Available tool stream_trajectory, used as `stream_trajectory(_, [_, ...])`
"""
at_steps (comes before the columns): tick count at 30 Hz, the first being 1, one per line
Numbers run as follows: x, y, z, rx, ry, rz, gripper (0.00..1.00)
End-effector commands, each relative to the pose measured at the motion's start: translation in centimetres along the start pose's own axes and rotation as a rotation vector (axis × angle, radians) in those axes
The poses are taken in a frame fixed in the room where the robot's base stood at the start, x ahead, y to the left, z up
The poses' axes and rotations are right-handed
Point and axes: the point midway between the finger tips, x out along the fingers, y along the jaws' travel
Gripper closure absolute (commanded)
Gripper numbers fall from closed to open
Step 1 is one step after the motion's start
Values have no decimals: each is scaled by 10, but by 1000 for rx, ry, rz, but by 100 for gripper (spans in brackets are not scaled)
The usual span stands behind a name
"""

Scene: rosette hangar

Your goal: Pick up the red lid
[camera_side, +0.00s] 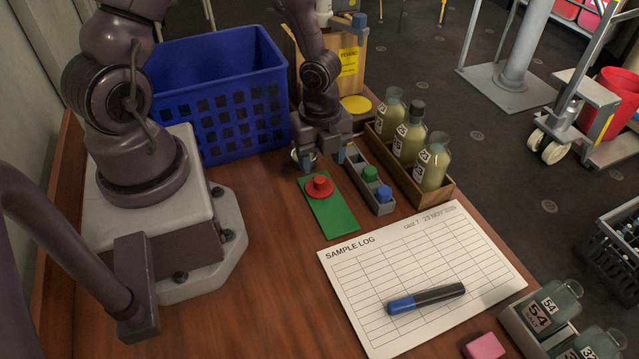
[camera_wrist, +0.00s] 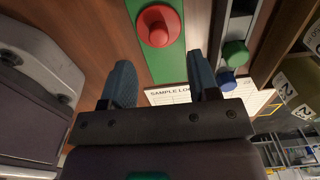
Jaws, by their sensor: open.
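The red lid (camera_side: 320,186), round with a raised knob, lies on a green mat (camera_side: 331,217) on the wooden table. In the wrist view the red lid (camera_wrist: 158,25) sits on the green mat (camera_wrist: 173,66), just beyond the fingertips and between their lines. My gripper (camera_side: 326,162) is open and empty, behind the lid in the side view and apart from it. In the wrist view its two blue-grey fingers (camera_wrist: 160,78) stand wide apart.
A grey rack (camera_side: 356,170) with a green cap (camera_side: 369,173) and a blue cap (camera_side: 383,194) stands close to the right. A wooden tray (camera_side: 445,190) holds bottles. A sample log sheet (camera_side: 440,248) with a marker (camera_side: 426,298) lies in front. A blue basket (camera_side: 215,95) stands behind.

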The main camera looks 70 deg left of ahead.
Motion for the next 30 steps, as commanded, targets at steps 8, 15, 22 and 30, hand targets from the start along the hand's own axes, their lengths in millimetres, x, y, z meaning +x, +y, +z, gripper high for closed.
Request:
stream_trajectory(8, [22,1,1,2,0,5,45])
stream_trajectory(15, [52,1,3,2,-1,2,45])
stream_trajectory(22, [59,1,4,-2,0,1,45])
stream_trajectory(30, [59,1,4,-2,-1,1,80])
